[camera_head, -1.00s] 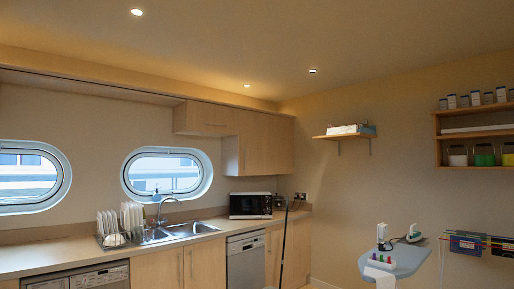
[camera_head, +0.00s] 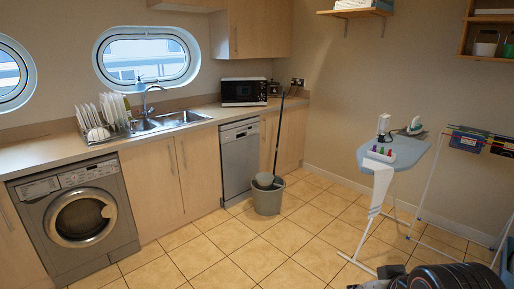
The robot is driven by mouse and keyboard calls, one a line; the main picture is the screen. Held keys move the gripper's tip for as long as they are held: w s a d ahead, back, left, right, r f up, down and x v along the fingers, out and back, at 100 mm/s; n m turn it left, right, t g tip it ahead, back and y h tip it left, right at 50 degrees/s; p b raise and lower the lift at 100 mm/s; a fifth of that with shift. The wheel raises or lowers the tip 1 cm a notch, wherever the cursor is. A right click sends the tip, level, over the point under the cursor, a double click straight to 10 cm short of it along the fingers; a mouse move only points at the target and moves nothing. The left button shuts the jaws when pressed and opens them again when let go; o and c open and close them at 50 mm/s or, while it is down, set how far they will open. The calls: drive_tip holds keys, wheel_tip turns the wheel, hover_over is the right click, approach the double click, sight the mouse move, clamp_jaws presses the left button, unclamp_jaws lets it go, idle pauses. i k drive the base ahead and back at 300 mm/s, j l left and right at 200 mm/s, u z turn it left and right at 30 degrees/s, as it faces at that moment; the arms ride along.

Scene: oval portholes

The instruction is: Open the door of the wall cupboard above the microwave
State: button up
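The wall cupboard (camera_head: 262,32) of pale wood hangs above the microwave, and its top is cut off by the frame's upper edge. Its door front looks shut, with a thin vertical handle (camera_head: 236,40) near its left edge. The microwave (camera_head: 244,91), dark-fronted with a white frame, stands on the counter below, with a gap of bare wall between. Dark rounded parts of my own arm show at the bottom right, far from the cupboard. I cannot make out my gripper's fingers there.
A grey bucket with a mop (camera_head: 268,194) stands on the floor before the base cupboards below the microwave. An ironing board (camera_head: 398,155) and a drying rack (camera_head: 432,180) stand at the right. The tiled floor (camera_head: 230,245) between is clear. A dishwasher (camera_head: 240,160) is shut.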

sight(248, 19)
drive_tip(key=i, duration=2.8)
